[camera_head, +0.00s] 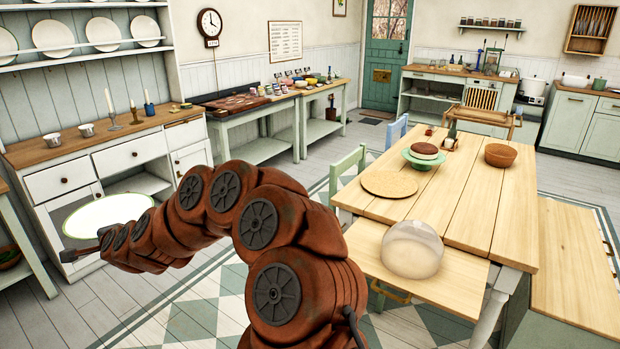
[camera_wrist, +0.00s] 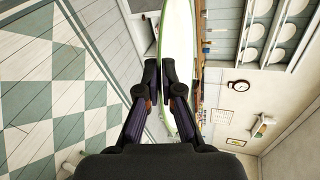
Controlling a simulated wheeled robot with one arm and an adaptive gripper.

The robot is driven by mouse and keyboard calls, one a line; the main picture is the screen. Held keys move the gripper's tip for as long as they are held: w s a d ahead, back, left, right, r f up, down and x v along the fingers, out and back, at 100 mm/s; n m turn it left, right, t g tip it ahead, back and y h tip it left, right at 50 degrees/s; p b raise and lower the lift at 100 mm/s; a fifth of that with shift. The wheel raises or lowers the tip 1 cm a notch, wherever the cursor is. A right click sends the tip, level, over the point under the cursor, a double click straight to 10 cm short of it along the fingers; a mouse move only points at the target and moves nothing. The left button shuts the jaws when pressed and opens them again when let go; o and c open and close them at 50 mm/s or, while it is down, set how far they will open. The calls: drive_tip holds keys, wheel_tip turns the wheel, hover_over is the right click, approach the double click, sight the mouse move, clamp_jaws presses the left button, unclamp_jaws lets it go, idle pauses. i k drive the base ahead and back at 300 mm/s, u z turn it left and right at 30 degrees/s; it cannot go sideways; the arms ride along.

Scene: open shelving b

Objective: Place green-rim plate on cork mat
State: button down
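The green-rim plate (camera_head: 104,215) is a large white disc with a green edge, held off the floor at the left in the head view, in front of the cabinet. In the wrist view the plate (camera_wrist: 178,40) is seen nearly edge-on, running up from between the fingers. My gripper (camera_wrist: 161,72) is closed on its rim; in the head view the gripper (camera_head: 85,248) is small and partly hidden by my arm. The cork mat (camera_head: 390,184) is a round tan disc lying bare on the wooden table, well to the right of the plate.
A green chair (camera_head: 348,170) stands at the table's left side. Open floor lies between cabinet and table.

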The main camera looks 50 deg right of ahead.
sight(389, 182)
drive_tip(key=u, duration=0.1)
drive_tip(key=i, duration=1.35)
drive_tip(key=z, duration=0.4)
drive_tip(key=i, duration=1.3)
drive_tip(key=z, duration=1.65)
drive_tip(key=i, duration=0.8)
drive_tip(key=z, duration=0.8)
